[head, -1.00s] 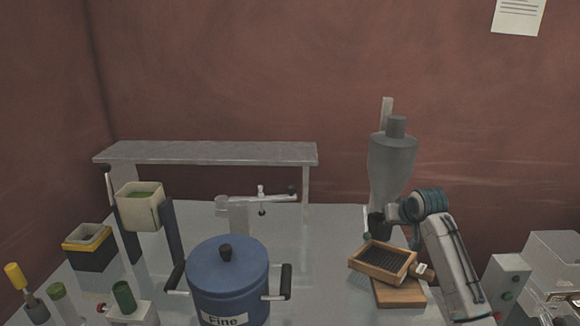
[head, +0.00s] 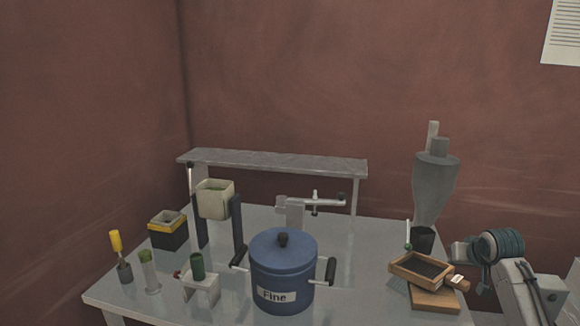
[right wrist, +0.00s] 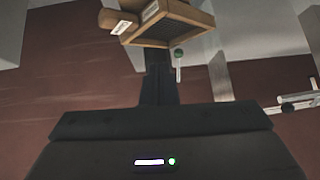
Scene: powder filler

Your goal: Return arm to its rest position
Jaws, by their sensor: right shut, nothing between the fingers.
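My right arm stands at the right of the head view, its gripper (head: 458,253) pointing left beside the filler and the wooden tray. In the right wrist view the dark fingers (right wrist: 159,78) are together with nothing between them. The wooden tray (head: 402,279), with a dark inside and a small white label, rests on a wooden block (head: 434,299). The tray also shows in the right wrist view (right wrist: 172,38), apart from the fingers. The grey funnel-shaped filler (head: 434,185) stands behind the tray. My left gripper is not in view.
A blue pot (head: 283,262) labelled "Fine" stands mid-table. A green-knobbed lever (head: 408,238) is by the filler's dark outlet. At left are a cream bin (head: 215,201), a yellow-rimmed box (head: 168,232) and small tools. A grey shelf (head: 270,162) spans the back.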

